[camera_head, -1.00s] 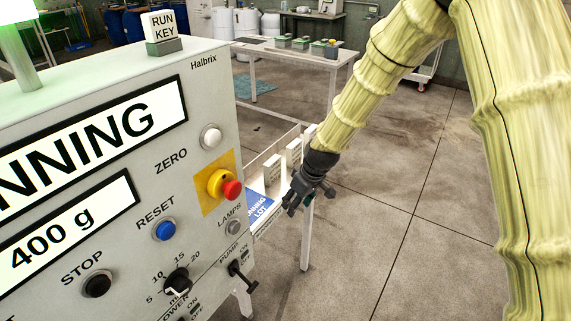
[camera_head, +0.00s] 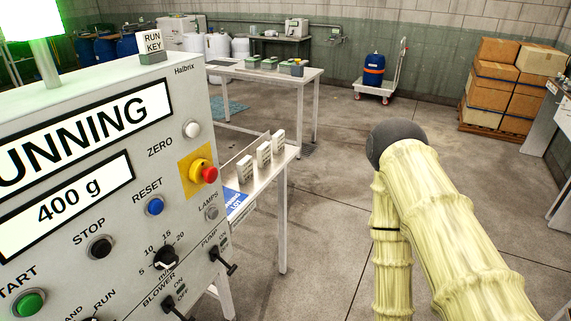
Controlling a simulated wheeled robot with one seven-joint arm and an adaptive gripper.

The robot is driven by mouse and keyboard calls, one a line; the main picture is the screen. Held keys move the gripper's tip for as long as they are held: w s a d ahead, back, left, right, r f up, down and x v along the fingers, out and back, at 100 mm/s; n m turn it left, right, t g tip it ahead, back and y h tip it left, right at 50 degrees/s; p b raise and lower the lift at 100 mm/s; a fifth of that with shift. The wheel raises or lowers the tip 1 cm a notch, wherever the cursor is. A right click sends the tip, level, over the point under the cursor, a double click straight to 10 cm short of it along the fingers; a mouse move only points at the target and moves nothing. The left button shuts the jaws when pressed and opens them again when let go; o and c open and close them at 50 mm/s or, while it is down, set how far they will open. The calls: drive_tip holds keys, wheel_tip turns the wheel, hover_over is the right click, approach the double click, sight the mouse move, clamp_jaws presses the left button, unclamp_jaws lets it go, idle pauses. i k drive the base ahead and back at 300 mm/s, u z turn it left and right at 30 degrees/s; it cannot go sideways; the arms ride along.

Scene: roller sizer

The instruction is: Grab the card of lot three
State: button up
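Three upright white cards stand in a row on a narrow side table (camera_head: 283,160) just right of the control panel. The nearest card (camera_head: 244,168) is at the left, the middle card (camera_head: 264,155) is behind it, and the farthest card (camera_head: 278,142) is at the right. Their print is too small to read, so I cannot tell which is lot three. My arm rises at the lower right, clear of the table. My gripper is out of view.
The control panel (camera_head: 110,215) fills the left, with a blue lot sign (camera_head: 236,200) beside it on the side table. A white table (camera_head: 262,73) stands behind. A blue drum on a cart (camera_head: 374,70) and stacked boxes (camera_head: 500,80) are farther back. Floor between is open.

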sight(263, 156)
drive_tip(key=z, duration=0.4)
drive_tip(key=k, duration=0.45)
drive_tip(key=z, duration=0.65)
drive_tip(key=i, duration=0.8)
drive_tip(key=u, duration=1.05)
drive_tip(key=i, duration=0.65)
drive_tip(key=u, duration=0.7)
